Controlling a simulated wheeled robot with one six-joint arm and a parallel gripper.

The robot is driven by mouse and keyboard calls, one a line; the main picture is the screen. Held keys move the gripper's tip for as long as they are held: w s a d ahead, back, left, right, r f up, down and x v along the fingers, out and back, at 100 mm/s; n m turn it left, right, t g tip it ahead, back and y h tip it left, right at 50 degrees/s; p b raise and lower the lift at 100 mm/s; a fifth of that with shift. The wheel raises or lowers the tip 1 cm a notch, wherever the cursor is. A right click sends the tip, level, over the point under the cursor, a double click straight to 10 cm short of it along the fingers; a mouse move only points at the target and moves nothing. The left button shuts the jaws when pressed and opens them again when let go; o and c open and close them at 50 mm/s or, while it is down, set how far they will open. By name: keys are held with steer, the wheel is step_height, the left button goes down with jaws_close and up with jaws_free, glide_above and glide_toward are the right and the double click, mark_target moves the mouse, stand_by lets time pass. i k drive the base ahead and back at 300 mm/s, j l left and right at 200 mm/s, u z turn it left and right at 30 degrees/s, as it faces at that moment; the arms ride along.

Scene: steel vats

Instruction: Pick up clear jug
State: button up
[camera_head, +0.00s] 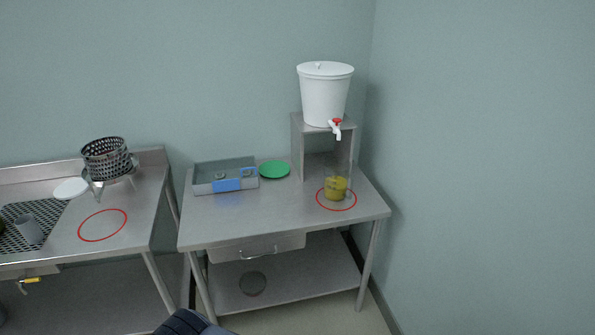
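The clear jug (337,186) stands upright on the right part of the steel table (235,232), inside a red ring (322,203) marked on the top. Yellow liquid shows in its lower part, and the clear walls above are faint. It stands below and in front of the red-and-white tap (336,127) of a white bucket (324,97). My gripper is not in view; a dark blue part, likely of my arm, shows at the bottom edge, well away from the jug.
The bucket rests on a steel stand (297,148) behind the jug. A grey tray (205,187) and green lid (274,169) lie to the left. A wall closes the right side. A left counter (140,205) holds a perforated basket (105,158). The table's front middle is clear.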

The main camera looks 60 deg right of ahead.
mark_target(336, 176)
steer(key=z, duration=2.4)
steer(key=i+l+u, duration=0.2)
steer(key=i, duration=0.35)
steer(key=i+l+u, duration=0.25)
steer(key=i, duration=0.25)
steer(key=i+l+u, duration=0.2)
steer(key=i+l, duration=0.3)
